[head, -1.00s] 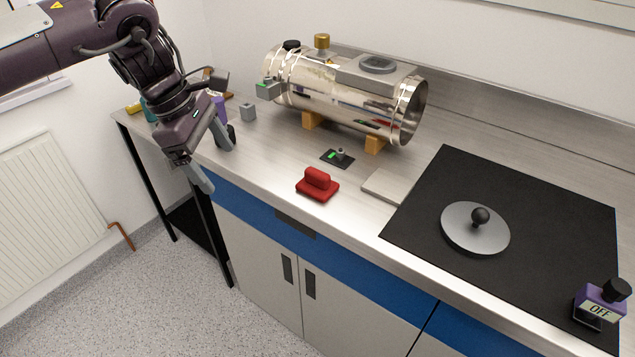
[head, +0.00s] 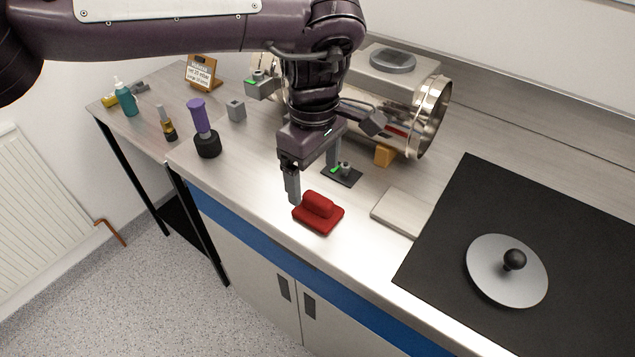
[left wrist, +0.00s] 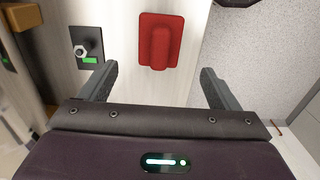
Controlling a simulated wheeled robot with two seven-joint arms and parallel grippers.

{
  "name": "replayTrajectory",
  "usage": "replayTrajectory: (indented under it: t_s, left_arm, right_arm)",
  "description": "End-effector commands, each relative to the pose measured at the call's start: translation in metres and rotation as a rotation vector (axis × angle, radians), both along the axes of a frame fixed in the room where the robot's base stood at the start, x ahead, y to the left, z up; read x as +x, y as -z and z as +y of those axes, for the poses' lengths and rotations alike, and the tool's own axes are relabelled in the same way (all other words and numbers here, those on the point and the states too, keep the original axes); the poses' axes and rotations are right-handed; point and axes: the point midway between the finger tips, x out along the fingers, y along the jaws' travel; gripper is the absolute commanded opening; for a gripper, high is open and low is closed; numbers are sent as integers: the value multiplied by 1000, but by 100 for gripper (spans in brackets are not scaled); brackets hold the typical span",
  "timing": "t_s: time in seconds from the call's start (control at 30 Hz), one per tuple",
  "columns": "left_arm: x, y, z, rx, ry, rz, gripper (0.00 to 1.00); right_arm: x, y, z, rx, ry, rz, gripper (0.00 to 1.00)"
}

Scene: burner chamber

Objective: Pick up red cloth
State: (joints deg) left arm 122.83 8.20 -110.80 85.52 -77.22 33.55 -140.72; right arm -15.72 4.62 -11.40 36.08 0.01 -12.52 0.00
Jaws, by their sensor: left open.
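The red cloth (head: 319,211) lies on the metal worktop near its front edge, a flat folded piece with a raised roll on top. My left gripper (head: 312,175) is open and empty, just behind and above the cloth in the head view, its fingers pointing down. In the left wrist view the red cloth (left wrist: 160,40) lies ahead of the two spread fingers of my left gripper (left wrist: 158,80), between their lines and apart from both. My right gripper is not in view.
A small black plate with a knob and green light (head: 342,174) sits close behind the cloth. A pale flat slab (head: 400,212) and a black mat (head: 440,250) with a grey knobbed disc (head: 506,270) lie to the right. The steel chamber (head: 432,110) stands behind.

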Motion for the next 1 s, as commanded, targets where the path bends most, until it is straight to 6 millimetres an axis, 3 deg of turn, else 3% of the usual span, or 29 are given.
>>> replayTrajectory:
  t_s: [0.13, 0.3, 0.43, 0.67, 0.9, 1.0]
  left_arm:
    - [-1, 14, -1, 2, 5, 3, 84]
    - [-1, 29, -2, 1, 4, 2, 84]
    - [-1, 42, -3, 2, 3, 3, 84]
    - [0, 75, -5, 2, 3, 2, 84]
    - [0, 78, -6, 1, 2, 0, 84]
    - [0, 78, -6, 1, 2, 0, 71]
  right_arm:
    - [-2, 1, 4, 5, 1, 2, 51]
    - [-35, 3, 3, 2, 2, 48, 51]
    - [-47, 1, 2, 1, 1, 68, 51]
    - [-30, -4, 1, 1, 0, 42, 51]
    - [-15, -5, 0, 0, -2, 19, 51]
    - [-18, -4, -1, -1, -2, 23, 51]
